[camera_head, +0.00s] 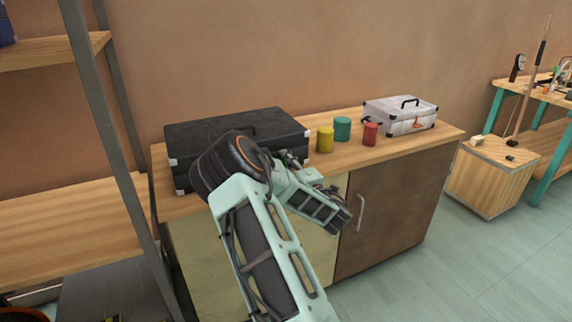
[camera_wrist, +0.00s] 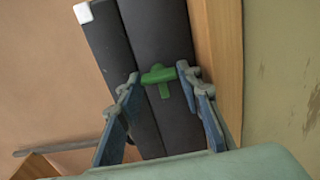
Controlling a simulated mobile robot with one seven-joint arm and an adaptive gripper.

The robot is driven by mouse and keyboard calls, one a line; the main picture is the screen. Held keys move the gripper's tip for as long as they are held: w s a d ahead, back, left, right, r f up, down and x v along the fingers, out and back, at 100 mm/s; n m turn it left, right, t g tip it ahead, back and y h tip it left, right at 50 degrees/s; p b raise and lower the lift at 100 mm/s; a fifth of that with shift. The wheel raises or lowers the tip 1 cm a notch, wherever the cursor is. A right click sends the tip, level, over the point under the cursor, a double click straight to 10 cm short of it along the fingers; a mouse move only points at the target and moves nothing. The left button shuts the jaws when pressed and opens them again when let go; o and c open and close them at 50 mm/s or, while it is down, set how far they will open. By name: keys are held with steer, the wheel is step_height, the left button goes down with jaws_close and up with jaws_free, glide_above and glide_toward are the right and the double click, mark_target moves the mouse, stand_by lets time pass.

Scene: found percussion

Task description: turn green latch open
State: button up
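The green latch (camera_wrist: 159,75) shows in the wrist view on the front of the black case (camera_wrist: 125,62). It has a T shape, with a bar across the case's seam and a stem along the front. My gripper (camera_wrist: 162,80) is open, with one finger on each side of the latch. I cannot tell whether either fingertip touches it. In the head view the black case (camera_head: 230,128) lies shut on the cabinet top, and my arm hides part of its front and the latch. My gripper's fingertips are also hidden there.
A yellow can (camera_head: 325,140), a teal can (camera_head: 342,129) and a red can (camera_head: 370,134) stand right of the black case on the cabinet (camera_head: 400,205). A silver case (camera_head: 402,115) stands farther right. A shelf's metal post (camera_head: 110,130) is at left.

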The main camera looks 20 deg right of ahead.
steer(key=o, duration=0.3)
steer(key=shift+o, duration=0.2)
steer(key=m+p, duration=0.4)
steer(key=shift+r+m, duration=0.15)
steer(key=shift+m, duration=0.25)
steer(key=m+p, duration=0.3)
steer(key=m, duration=0.2)
steer(key=shift+r, duration=0.15)
steer(key=m+p, duration=0.2)
steer(key=m, duration=0.3)
steer(key=shift+d+f+m, duration=0.1)
steer(key=shift+f+m, duration=0.2)
steer(key=shift+m, duration=0.8)
steer(key=shift+m+b, duration=0.5)
steer(key=shift+b, duration=0.05)
